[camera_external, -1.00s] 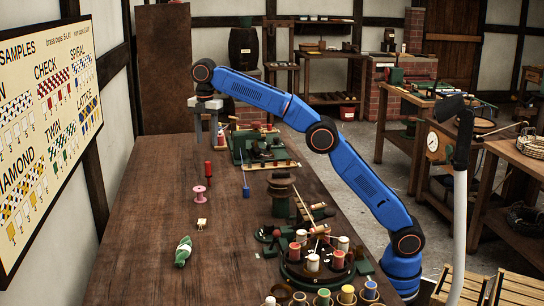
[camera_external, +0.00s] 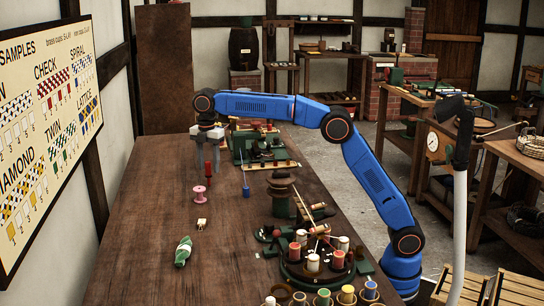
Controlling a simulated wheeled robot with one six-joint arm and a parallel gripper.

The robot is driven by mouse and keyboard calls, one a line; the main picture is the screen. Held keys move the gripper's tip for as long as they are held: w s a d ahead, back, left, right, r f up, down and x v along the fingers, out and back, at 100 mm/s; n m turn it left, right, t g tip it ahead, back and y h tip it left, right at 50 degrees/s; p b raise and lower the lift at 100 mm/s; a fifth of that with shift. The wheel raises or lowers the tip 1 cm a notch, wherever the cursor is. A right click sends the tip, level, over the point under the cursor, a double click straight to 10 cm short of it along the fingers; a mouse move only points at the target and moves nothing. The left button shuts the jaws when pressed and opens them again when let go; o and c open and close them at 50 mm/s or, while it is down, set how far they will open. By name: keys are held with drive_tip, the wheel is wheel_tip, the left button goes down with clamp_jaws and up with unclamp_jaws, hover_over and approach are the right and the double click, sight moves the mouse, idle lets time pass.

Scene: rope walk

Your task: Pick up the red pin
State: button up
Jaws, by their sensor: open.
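The red pin (camera_external: 208,169) stands upright on the dark wooden table, just behind the pink spool (camera_external: 199,193). My gripper (camera_external: 207,158) points straight down over the pin, its fingers apart. In this view one finger shows to the left of the pin and the other to the right, and the upper end of the pin shows between them. I cannot tell how the fingers and pin line up in depth. The jaws hold nothing.
A blue pin (camera_external: 246,187) stands to the right, beside a green machine (camera_external: 258,147). A green-and-white bundle (camera_external: 184,251) and a small tan piece (camera_external: 201,224) lie nearer. A round carrier with bobbins (camera_external: 318,270) stands front right. The left of the table (camera_external: 140,215) is clear.

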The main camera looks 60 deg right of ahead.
sight(209, 175)
drive_tip(key=shift+w+f, duration=0.2)
drive_tip(key=shift+f, duration=2.4)
drive_tip(key=c, duration=1.1)
